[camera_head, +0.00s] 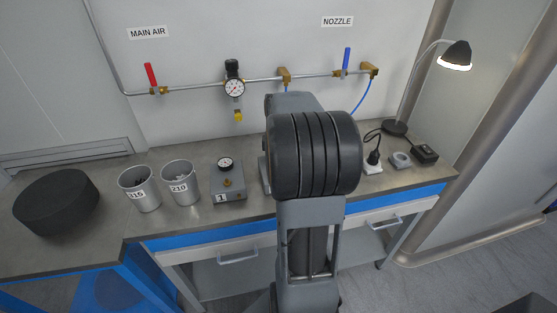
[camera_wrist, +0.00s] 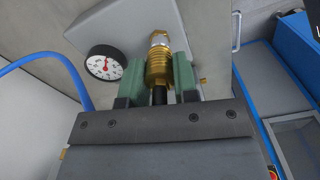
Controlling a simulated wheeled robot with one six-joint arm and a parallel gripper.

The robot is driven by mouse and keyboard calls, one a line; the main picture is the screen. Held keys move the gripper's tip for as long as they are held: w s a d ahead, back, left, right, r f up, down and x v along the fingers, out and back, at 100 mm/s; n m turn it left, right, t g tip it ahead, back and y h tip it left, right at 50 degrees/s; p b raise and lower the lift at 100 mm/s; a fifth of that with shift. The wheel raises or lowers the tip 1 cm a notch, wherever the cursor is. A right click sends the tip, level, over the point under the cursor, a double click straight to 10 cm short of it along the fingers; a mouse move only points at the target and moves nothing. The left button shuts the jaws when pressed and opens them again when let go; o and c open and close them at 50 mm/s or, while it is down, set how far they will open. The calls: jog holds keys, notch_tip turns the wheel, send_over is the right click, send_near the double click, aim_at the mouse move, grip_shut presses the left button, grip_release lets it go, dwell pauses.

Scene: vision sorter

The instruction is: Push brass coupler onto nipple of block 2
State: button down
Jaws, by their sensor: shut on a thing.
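In the wrist view, my gripper (camera_wrist: 160,72) has its green fingers shut on the ribbed brass coupler (camera_wrist: 159,66), one finger on each side. A silver and brass end (camera_wrist: 159,38) shows beyond the coupler, against a grey block (camera_wrist: 118,22). Whether the coupler sits on the nipple or only lines up with it, I cannot tell. A round gauge (camera_wrist: 105,63) is on the block to the left of the coupler. The block's number is not visible. In the head view, my arm hides my gripper, the coupler and this block.
Block 1 (camera_head: 228,188) with its gauge stands left of my arm, beside two grey cups (camera_head: 180,186) (camera_head: 140,190). A blue hose (camera_head: 362,98) hangs from the wall pipe and curves through the wrist view (camera_wrist: 45,64). A lamp (camera_head: 455,55) stands at the right.

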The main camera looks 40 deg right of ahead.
jog(key=shift+f, duration=0.25)
jog(key=c, duration=0.8)
grip_release()
jog(key=shift+r, duration=0.15)
notch_tip(320, 180, up, 14)
jog(key=p, duration=0.1)
jog(key=shift+f, duration=0.2)
